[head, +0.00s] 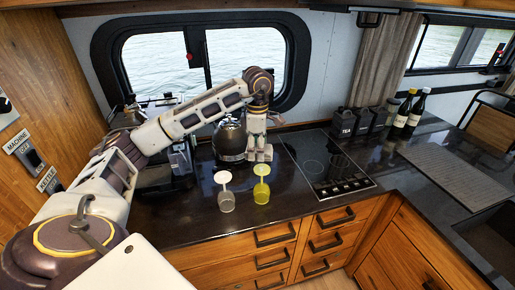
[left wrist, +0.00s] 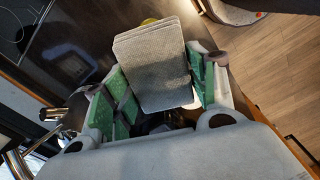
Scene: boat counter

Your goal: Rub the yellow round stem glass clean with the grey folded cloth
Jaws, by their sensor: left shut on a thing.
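My left gripper (head: 259,153) hangs over the counter, behind the yellow round stem glass (head: 261,194) in the head view. The glass stands upside down, its bowl on the counter and its foot on top. In the left wrist view the gripper's green-padded fingers are shut on the grey folded cloth (left wrist: 152,62). A small bit of yellow (left wrist: 150,21) shows past the cloth's edge, mostly hidden. I cannot make out the cloth clearly in the head view, nor any contact with the glass. My right gripper is in neither view.
A clear stem glass (head: 226,200) stands upside down just left of the yellow one. A dark kettle (head: 229,138) stands behind. A black cooktop (head: 322,162) lies to the right. Dark canisters (head: 361,122) and bottles (head: 408,116) stand farther right. The counter's front edge is near the glasses.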

